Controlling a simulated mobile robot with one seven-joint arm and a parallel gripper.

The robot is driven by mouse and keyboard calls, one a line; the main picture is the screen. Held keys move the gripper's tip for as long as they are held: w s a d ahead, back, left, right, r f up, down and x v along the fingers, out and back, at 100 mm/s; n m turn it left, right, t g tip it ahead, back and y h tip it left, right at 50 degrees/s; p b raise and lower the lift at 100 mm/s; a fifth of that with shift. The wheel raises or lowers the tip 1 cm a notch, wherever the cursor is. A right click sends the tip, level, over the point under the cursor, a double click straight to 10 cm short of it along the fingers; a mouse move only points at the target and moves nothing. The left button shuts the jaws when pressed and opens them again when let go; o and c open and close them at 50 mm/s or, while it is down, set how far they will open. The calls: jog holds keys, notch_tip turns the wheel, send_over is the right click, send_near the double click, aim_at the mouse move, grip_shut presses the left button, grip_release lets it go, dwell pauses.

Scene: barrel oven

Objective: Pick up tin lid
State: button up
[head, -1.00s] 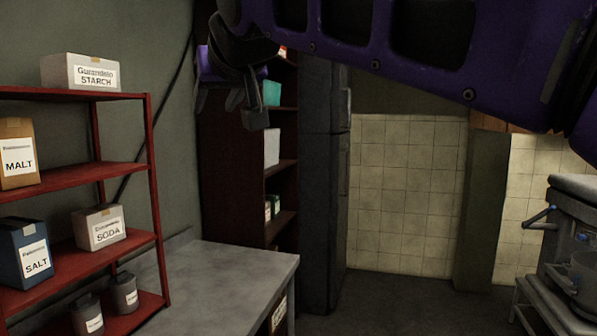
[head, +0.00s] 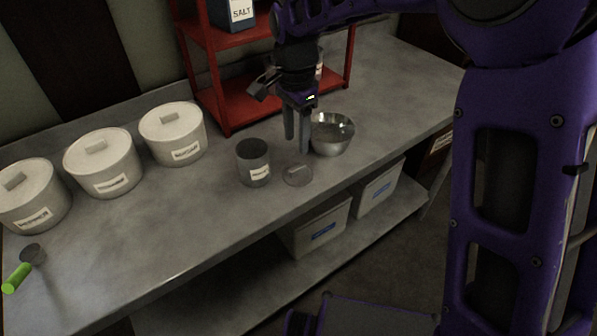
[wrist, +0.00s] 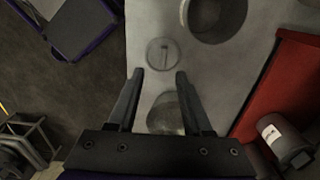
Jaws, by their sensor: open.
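The tin lid (head: 298,174), a small grey disc with a raised bar handle, lies flat on the grey counter, in front of my gripper in the head view. In the wrist view the lid (wrist: 163,52) shows just beyond the fingertips. The open grey tin (head: 253,164) stands upright to its left; it also shows in the wrist view (wrist: 218,22). My gripper (head: 296,144) points down with fingers apart and nothing between the fingertips. It is above the counter between the lid and a metal bowl (head: 333,135). The fingers' exact height is unclear.
Several white lidded canisters (head: 105,163) stand along the back left of the counter (head: 180,225). A red shelf (head: 240,105) stands behind the gripper. A green-handled scoop (head: 17,277) lies at the front left. White bins (head: 316,228) sit below. The counter's front edge is near the lid.

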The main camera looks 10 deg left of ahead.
send_over(297, 167)
jog(key=s, duration=0.1)
notch_tip(297, 167, down, 4)
jog(key=shift+f, duration=0.1)
jog(key=f, duration=0.1)
jog(key=f+b, duration=0.1)
jog(key=f, duration=0.1)
jog(key=w+f, duration=0.1)
jog(key=f, duration=0.1)
jog(key=shift+f, duration=0.1)
grip_shut()
